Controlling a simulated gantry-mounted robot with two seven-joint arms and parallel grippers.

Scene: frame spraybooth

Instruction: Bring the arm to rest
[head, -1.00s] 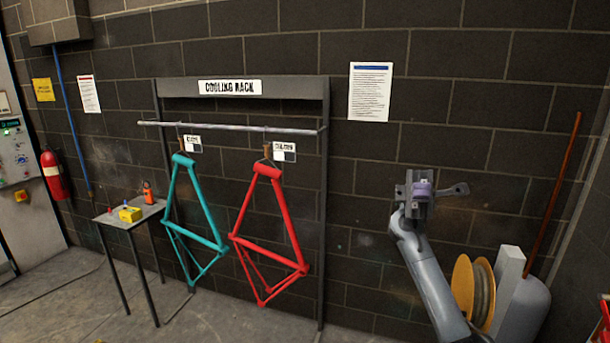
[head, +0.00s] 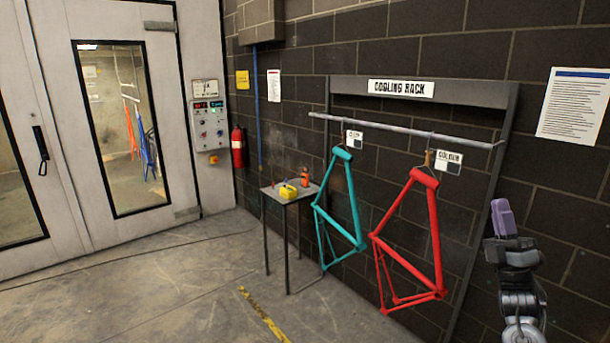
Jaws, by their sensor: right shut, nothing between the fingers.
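My right arm comes up at the right edge of the head view, with the right gripper (head: 502,217) raised and pointing up in front of the dark block wall. Its fingers are shut with nothing between them. It is to the right of the red bike frame (head: 436,243), with a gap between them in the picture. The red frame and a teal bike frame (head: 353,204) hang from the cooling rack's rail (head: 400,130). My left gripper is not in view.
A fire extinguisher (head: 238,148) hangs by the control panel (head: 208,125). Booth doors (head: 180,100) fill the left. The floor (head: 190,270) at front left is clear.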

